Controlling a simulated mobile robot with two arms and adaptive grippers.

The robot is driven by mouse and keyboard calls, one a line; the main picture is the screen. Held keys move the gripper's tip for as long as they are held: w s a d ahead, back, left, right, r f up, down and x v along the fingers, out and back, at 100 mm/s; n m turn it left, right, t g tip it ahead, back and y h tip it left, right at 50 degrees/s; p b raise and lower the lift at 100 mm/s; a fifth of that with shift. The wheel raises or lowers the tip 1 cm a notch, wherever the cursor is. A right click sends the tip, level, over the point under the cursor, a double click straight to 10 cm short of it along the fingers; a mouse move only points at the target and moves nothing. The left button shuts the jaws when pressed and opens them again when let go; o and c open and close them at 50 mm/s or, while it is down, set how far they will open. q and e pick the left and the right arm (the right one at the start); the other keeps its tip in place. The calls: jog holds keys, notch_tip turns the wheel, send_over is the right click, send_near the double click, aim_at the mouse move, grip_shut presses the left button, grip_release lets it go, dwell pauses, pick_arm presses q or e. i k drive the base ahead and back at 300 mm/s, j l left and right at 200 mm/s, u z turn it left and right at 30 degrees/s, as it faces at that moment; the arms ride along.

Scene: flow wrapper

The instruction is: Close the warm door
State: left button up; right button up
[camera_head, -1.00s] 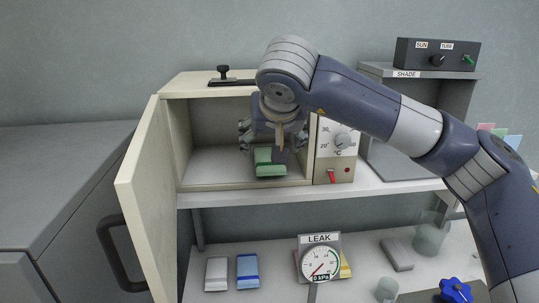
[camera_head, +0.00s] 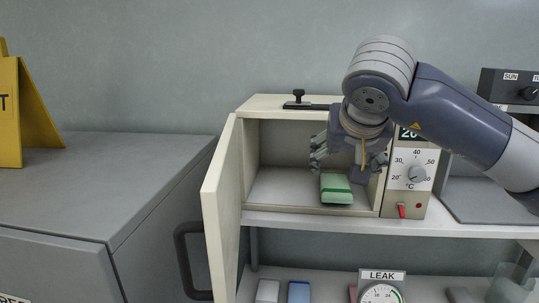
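The warm door (camera_head: 222,212) is the cream door on the left side of a cream cabinet (camera_head: 288,104) on the shelf. It stands wide open, swung out toward me. A green block (camera_head: 336,188) lies on the cabinet floor. My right gripper (camera_head: 345,165) is at the cabinet's front opening, just above and behind the block as seen here. Its fingers are spread apart with nothing between them, and they look clear of the block. My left gripper is not in view.
A control panel with a dial (camera_head: 417,174) and red switch (camera_head: 401,210) is at the cabinet's right. A grey cabinet with a dark handle (camera_head: 186,262) stands at left, close to the door. A yellow sign (camera_head: 28,110) sits on it. A LEAK gauge (camera_head: 381,291) is below the shelf.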

aim_at(220, 191)
jog(key=k+j, duration=0.15)
jog(key=k, duration=0.35)
jog(key=k+j, duration=0.15)
jog(key=k, duration=0.3)
jog(key=k+j, duration=0.15)
jog(key=k, duration=0.35)
jog(key=k+j, duration=0.15)
jog(key=k, duration=0.3)
